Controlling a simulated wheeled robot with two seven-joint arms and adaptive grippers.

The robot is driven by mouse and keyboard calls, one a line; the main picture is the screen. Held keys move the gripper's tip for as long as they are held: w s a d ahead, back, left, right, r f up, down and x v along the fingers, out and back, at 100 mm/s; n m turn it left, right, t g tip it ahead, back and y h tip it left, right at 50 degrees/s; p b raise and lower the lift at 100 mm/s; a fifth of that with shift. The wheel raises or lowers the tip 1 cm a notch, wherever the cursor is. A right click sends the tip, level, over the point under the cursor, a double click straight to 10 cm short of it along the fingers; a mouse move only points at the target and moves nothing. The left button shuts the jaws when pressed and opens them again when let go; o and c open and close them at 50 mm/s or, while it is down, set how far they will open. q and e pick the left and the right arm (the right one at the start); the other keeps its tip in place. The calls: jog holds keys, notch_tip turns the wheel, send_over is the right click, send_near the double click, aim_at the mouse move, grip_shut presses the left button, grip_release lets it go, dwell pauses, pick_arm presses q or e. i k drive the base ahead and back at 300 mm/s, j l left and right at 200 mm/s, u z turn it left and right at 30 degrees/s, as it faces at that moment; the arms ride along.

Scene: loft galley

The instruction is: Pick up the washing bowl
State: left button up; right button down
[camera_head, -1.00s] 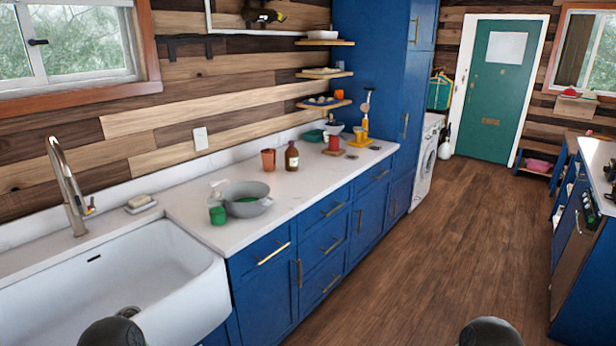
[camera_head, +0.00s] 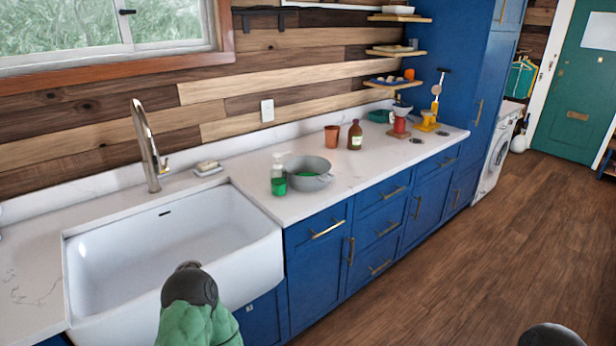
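The washing bowl (camera_head: 312,177) is a grey round bowl with side handles and something green inside. It stands on the white counter, just right of the sink. A green cup (camera_head: 278,186) and a clear bottle (camera_head: 278,163) stand at its left side. Dark rounded parts of my arms show at the bottom edge, the left one in front of the sink with a green part below it.
A white sink (camera_head: 165,245) with a tall tap (camera_head: 147,145) lies left of the bowl. A soap dish (camera_head: 208,169) is behind. A terracotta cup (camera_head: 332,136) and a brown bottle (camera_head: 355,135) stand behind the bowl. Wooden floor (camera_head: 470,270) is open at right.

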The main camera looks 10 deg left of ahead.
aim_at(305, 175)
jog(key=i+j+z, duration=0.1)
jog(key=z, duration=0.3)
jog(key=i+j+z, duration=0.15)
jog(key=z, duration=0.2)
jog(key=j+z, duration=0.15)
jog(key=z, duration=0.25)
jog(key=i, duration=0.1)
